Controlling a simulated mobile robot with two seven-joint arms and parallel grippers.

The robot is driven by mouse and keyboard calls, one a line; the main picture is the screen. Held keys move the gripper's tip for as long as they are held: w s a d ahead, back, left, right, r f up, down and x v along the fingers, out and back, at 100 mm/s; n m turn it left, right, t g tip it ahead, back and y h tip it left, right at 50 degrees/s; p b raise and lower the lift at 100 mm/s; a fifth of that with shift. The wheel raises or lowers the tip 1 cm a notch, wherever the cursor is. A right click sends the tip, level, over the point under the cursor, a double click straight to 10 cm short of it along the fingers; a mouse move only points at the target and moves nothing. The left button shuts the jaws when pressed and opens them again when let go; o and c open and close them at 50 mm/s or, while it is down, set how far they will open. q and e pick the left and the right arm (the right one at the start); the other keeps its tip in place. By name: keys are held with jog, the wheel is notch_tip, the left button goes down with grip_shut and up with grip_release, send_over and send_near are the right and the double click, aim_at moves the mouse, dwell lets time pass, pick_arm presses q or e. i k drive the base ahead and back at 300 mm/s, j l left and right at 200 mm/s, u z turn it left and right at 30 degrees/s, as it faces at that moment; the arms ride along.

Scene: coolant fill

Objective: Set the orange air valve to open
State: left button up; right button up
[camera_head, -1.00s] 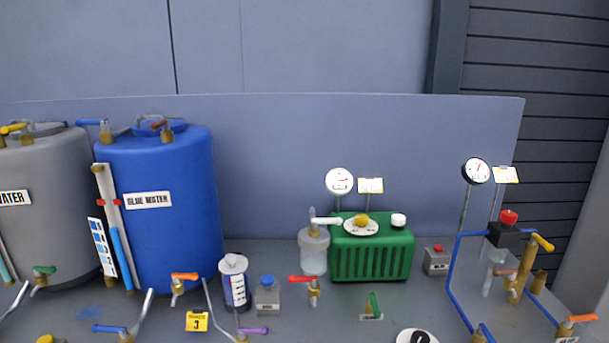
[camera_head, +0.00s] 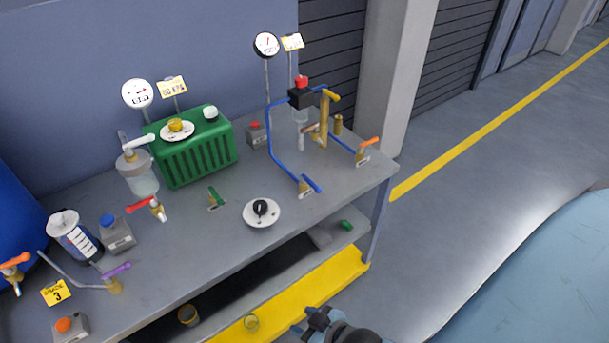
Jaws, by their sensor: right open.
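An orange-handled valve (camera_head: 368,144) sits on a brass body at the right end of the bench, on a blue pipe; I take it as the air valve. Its handle points right, slightly up. Another orange-handled valve (camera_head: 14,263) is at the far left by the blue tank. My right gripper (camera_head: 306,322) is at the bottom edge of the head view, open and empty, in front of the bench and well below the right-end valve. Only its tip part shows. My left gripper is not in view.
The grey bench (camera_head: 215,246) carries a green radiator block (camera_head: 190,154), a round black-knob dial (camera_head: 261,211), a red-handled valve (camera_head: 147,206) and a blue-handled valve (camera_head: 309,185). A yellow ledge (camera_head: 345,272) runs below.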

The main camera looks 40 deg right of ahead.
aim_at(360, 147)
jog(key=z, duration=1.6)
jog(key=u, duration=0.7)
jog(key=i+l+u, duration=0.1)
jog(key=l+u, duration=0.6)
jog(key=i+l+u, duration=0.1)
jog(key=l+u, duration=0.4)
jog(key=l, duration=0.35)
jog(key=k+l+u, duration=0.15)
jog(key=l, duration=1.1)
